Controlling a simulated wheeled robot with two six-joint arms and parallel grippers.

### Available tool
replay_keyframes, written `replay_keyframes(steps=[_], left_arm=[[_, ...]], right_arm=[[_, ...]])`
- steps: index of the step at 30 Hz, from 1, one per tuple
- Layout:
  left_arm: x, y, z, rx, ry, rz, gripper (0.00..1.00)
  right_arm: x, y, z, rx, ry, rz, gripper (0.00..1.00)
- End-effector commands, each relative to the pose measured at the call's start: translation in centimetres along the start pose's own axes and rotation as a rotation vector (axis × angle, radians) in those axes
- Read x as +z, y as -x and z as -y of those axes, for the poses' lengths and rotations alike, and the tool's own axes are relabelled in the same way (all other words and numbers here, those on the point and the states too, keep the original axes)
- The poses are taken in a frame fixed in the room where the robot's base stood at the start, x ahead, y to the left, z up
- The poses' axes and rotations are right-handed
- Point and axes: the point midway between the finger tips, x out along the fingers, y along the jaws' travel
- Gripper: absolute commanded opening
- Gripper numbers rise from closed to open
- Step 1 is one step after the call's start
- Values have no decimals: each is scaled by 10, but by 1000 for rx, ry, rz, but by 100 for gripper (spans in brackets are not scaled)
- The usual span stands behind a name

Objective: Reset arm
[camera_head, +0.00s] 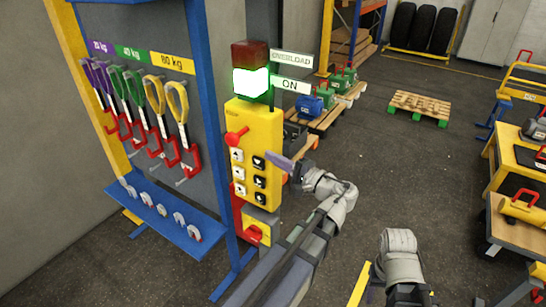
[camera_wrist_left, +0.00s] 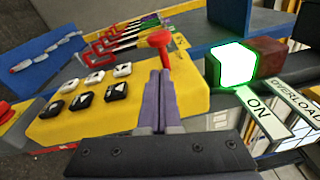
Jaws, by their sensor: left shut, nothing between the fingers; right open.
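My left gripper (camera_head: 277,167) is shut and empty, at the right side of the yellow control box (camera_head: 254,135). I cannot tell whether the fingertips touch the box. The red lever also shows at the box's upper left in the head view (camera_head: 236,136). A grey part of my right arm shows at the lower right of the head view; its gripper is out of sight.
A lit green lamp (camera_head: 251,81) beside the ON sign (camera_head: 291,86) tops the box. A red and yellow rotary switch (camera_head: 257,230) sits below. Colored slings (camera_head: 150,95) hang on the left rack above a blue shelf (camera_head: 160,215). Open floor (camera_head: 400,170) lies right of my left arm.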

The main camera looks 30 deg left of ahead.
Motion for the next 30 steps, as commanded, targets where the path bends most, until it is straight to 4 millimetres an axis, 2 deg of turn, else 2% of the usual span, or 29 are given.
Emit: replay_keyframes(steps=[14, 17, 20, 23, 24, 26, 27, 30], left_arm=[[0, 0, 0, 0, 0, 0, 0], [0, 2, -8, 18, 3, -4, 0], [-3, 10, -41, 111, 18, -26, 0], [-8, 31, -100, 290, 44, -65, 0], [-10, 43, -127, 377, 52, -81, 0], [-13, 65, -166, 511, 63, -105, 0], [-14, 81, -191, 601, 68, -119, 0], [-14, 127, -248, 823, 71, -149, 0]], right_arm=[[0, 0, 0, 0, 0, 0, 50], [0, -4, 0, 0, 0, 0, 50], [-1, -16, 2, 0, 1, 0, 50], [-2, -37, 4, 0, 2, 0, 50], [-3, -46, 4, 1, 3, 0, 50], [-4, -58, 5, 1, 4, -1, 50], [-4, -66, 6, 1, 5, -1, 50], [-5, -85, 8, 2, 7, -1, 50]])
